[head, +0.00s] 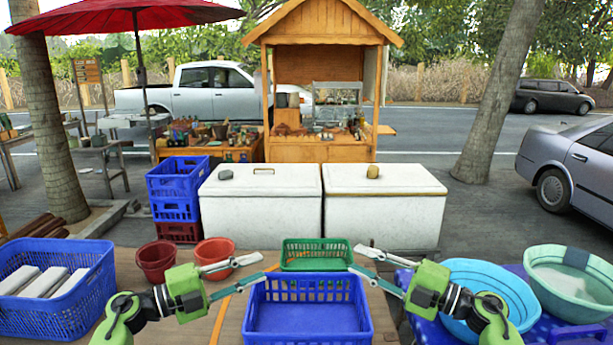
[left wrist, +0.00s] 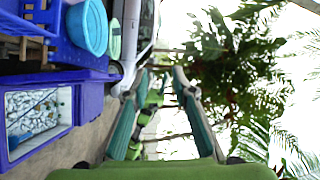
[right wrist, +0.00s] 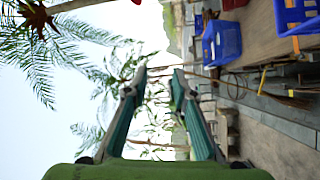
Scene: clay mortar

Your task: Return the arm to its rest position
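My left gripper (head: 263,266) is above the left rear part of the blue basket on the table, its fingers pointing right. It is open and empty; its two fingers also show apart in the left wrist view (left wrist: 161,70). My right gripper (head: 354,258) is above the right rear part of the same basket, its fingers pointing left. It is open and empty; the right wrist view (right wrist: 159,70) also shows a gap between its fingers. The two grippers face each other across a gap. No clay mortar can be made out for certain.
The blue basket (head: 308,318) looks empty; a green basket (head: 316,254) is behind it. Red buckets (head: 156,261) and a blue crate with pale blocks (head: 55,290) stand at left. Basins (head: 489,290) stand at right. White coolers (head: 262,205) are beyond the table.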

